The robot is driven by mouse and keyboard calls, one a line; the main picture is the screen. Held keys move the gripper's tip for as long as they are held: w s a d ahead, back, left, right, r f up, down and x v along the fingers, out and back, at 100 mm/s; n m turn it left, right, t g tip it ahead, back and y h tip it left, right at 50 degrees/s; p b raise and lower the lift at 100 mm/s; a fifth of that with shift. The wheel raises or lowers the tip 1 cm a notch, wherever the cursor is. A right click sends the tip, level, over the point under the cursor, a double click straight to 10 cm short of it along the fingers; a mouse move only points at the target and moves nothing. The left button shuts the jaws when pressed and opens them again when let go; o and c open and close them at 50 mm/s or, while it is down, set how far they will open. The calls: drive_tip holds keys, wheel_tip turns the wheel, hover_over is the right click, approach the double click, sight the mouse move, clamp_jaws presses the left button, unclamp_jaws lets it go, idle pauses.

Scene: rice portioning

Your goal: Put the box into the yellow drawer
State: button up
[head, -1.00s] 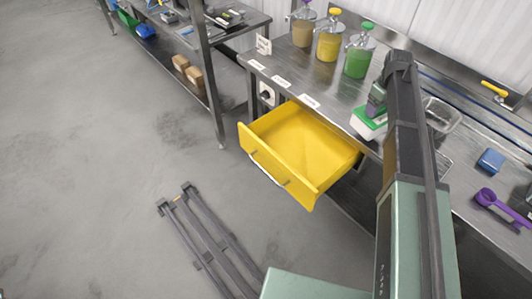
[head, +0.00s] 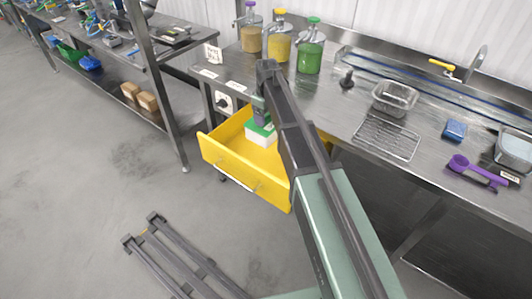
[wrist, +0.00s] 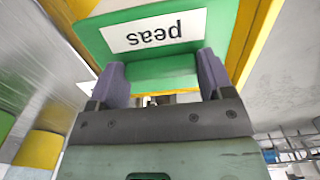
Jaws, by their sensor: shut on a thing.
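The box (head: 259,136) is white with a green lid. In the wrist view its lid (wrist: 165,68) carries a white label reading "peas". My gripper (wrist: 162,75) is shut on the box, with one finger at each side of the green part. The yellow drawer (head: 228,158) is pulled open below the counter. In the head view the box is over or within the drawer's opening, near its back; I cannot tell whether it touches the drawer floor. My gripper (head: 261,113) is partly hidden by my arm there. Yellow drawer walls (wrist: 262,40) show beside the box in the wrist view.
Jars with brown, yellow (head: 278,44) and green (head: 311,56) contents stand on the counter behind the drawer. A clear container (head: 394,98), a wire rack (head: 387,137), a blue block (head: 455,130) and a purple scoop (head: 478,170) lie to the right.

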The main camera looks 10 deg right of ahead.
wheel_tip(320, 180, down, 13)
drive_tip(key=b, duration=1)
drive_tip(key=shift+f+b, duration=0.2)
drive_tip(key=shift+b, duration=0.15)
drive_tip(key=shift+r, duration=0.25)
drive_tip(key=shift+f, duration=0.15)
drive_tip(key=o, duration=1.7)
drive_tip(key=shift+c, duration=0.2)
wheel_tip(320, 180, up, 13)
drive_tip(key=p, duration=1.2)
drive_tip(key=shift+f+p, duration=0.2)
drive_tip(key=shift+p, duration=0.15)
drive_tip(key=shift+s+f, duration=0.15)
drive_tip(key=shift+s, duration=0.15)
drive_tip(key=s+m, duration=0.8)
drive_tip(key=s, duration=1.8)
drive_tip(key=shift+s+d, duration=0.25)
drive_tip(key=shift+s, duration=0.15)
